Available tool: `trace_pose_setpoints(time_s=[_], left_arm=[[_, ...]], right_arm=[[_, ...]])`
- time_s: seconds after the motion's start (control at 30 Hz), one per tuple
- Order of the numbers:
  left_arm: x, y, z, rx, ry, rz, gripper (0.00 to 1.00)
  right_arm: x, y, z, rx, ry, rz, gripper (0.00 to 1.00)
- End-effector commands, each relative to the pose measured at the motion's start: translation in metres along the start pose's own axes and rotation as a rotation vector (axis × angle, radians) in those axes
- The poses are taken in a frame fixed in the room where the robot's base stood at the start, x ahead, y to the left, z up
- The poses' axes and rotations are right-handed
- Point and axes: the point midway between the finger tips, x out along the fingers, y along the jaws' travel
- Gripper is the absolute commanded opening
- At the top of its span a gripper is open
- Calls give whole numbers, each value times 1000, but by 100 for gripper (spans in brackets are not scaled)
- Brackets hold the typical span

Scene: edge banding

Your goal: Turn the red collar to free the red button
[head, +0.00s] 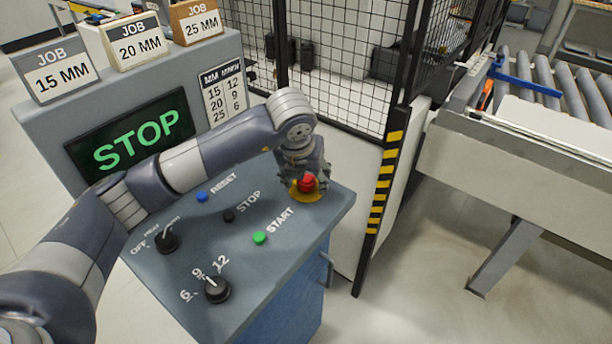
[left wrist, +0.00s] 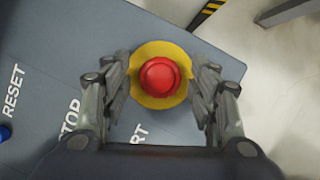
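The red button (head: 306,183) stands on a yellow round plate (head: 305,196) near the right far corner of the console. In the left wrist view the red button (left wrist: 159,76) has a red rim around its cap, and the yellow plate (left wrist: 146,97) lies beneath it. My left gripper (head: 304,172) is over the button. The collar cannot be clearly told apart from the button. My right gripper is not in view.
The console (head: 300,235) carries a blue reset button (head: 201,196), black stop button (head: 228,215), green start button (head: 259,238) and two black knobs. A screen (head: 130,140) reads STOP. A mesh fence (head: 340,70) and striped post (head: 383,185) stand beyond the console's right edge.

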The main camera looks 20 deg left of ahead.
Motion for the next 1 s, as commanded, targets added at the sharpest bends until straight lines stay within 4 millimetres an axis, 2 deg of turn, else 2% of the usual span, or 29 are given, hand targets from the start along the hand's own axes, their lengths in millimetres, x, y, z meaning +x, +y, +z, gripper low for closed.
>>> trace_pose_setpoints(time_s=[0.03, 0.17, 0.47, 0.67, 1.0], left_arm=[[0, 0, 0, 0, 0, 0, 42], [0, 0, 0, 0, 0, 0, 12], [1, 0, -1, 18, 1, -8, 11], [4, 2, -1, 99, -1, -41, 11], [4, 3, -1, 326, -2, -136, 11]], right_arm=[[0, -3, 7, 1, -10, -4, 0], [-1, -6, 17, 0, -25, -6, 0], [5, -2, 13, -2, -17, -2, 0], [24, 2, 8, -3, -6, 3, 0], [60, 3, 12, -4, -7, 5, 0]])
